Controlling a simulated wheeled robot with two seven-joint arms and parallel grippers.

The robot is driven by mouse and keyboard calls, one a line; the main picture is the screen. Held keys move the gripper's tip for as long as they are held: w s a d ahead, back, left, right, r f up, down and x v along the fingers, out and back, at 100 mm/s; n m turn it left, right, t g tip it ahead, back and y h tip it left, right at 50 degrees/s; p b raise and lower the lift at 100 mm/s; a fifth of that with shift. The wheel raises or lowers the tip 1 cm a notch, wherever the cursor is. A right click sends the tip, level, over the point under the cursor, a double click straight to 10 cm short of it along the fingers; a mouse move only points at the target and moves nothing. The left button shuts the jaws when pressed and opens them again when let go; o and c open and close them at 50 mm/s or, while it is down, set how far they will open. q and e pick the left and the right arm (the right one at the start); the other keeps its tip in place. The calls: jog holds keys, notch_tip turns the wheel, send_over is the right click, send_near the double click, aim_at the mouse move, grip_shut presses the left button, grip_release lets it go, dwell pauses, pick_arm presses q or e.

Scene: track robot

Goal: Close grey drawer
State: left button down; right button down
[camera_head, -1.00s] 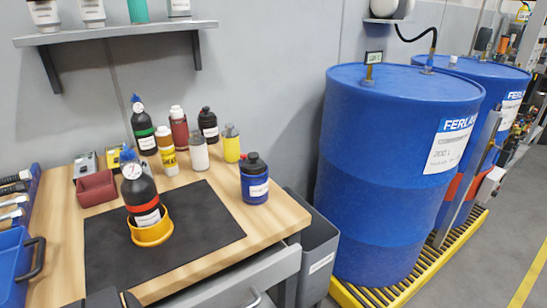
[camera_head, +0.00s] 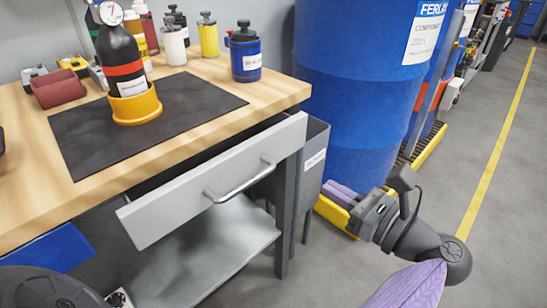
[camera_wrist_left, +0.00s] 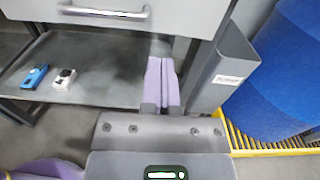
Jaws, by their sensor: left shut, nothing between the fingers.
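The grey drawer (camera_head: 220,180) sticks out from under the wooden bench top, with a dark gap behind its front panel. Its bar handle (camera_head: 240,180) is on the front. In the left wrist view the lower part of the drawer front (camera_wrist_left: 188,16) and the handle (camera_wrist_left: 103,12) show at the top. My left gripper (camera_head: 338,190), with purple fingers, is to the right of the drawer and apart from it, in front of the blue drum. In the left wrist view its fingers (camera_wrist_left: 161,66) are together and empty, below the drawer front's right part. My right gripper does not show.
A grey bin (camera_head: 312,165) stands beside the bench leg (camera_head: 282,225). A blue drum (camera_head: 350,100) stands on a yellow grate behind my gripper. A lower shelf (camera_head: 215,250) lies below the drawer. Bottles stand on the bench (camera_head: 265,90). Floor at right is free.

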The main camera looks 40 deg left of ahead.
aim_at(271, 149)
pick_arm(q)
jog(key=a, duration=0.3)
jog(key=a+b, duration=0.1)
jog(key=a, duration=0.3)
jog(key=w+a+b, duration=0.1)
jog(key=a, duration=0.3)
jog(key=shift+a, duration=0.55)
jog(key=a, duration=0.4)
jog(key=shift+w+a, duration=0.15)
jog(key=shift+w, duration=0.05)
jog(key=shift+r, duration=0.15)
jog(key=shift+b, duration=0.3)
